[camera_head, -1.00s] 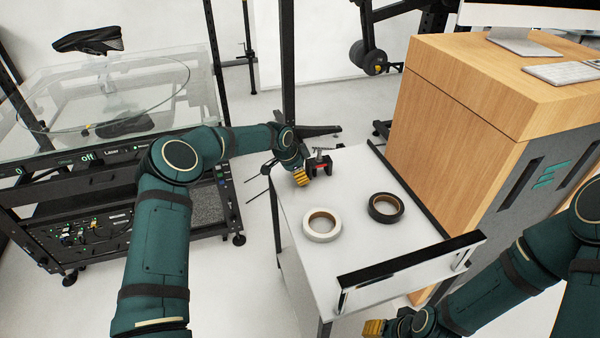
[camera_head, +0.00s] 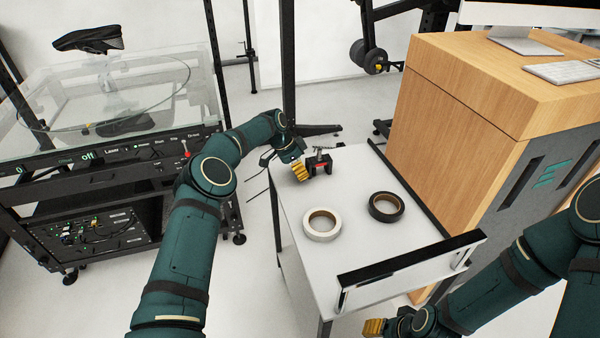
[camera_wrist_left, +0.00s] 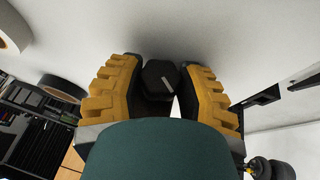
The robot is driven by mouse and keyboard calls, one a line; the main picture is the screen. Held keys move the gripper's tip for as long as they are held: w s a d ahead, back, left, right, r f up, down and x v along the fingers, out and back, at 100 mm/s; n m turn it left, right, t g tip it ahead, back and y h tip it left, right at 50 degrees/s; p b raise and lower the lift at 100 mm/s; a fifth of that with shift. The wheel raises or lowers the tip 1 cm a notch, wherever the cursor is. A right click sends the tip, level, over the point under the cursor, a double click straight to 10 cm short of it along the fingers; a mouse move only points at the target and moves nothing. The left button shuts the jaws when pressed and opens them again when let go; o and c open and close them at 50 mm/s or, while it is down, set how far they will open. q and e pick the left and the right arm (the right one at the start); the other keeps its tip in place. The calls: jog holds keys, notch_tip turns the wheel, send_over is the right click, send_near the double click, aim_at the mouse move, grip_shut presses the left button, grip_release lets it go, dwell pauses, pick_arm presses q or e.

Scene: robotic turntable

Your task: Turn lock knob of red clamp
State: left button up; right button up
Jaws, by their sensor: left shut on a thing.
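The clamp (camera_head: 321,163) stands at the far end of the white table, dark with a small red patch on its body and a metal bar on top. My left gripper (camera_head: 301,171) is at its left side, yellow fingers low beside it. In the left wrist view, the yellow fingers (camera_wrist_left: 160,80) are shut on the dark lock knob (camera_wrist_left: 158,72), which has a pale line on its face. The rest of the clamp is hidden there.
A white tape roll (camera_head: 322,224) and a black tape roll (camera_head: 386,206) lie on the white table (camera_head: 350,250). A black-and-silver handle bar (camera_head: 412,262) crosses its near edge. A wooden cabinet (camera_head: 480,100) stands to the right, a glass-topped machine (camera_head: 100,160) to the left.

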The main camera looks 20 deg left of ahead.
dwell(0.4)
pick_arm(q)
jog(key=o, duration=1.2)
jog(key=shift+r, duration=0.1)
jog(key=v, duration=1.2)
jog(key=shift+d, duration=0.1)
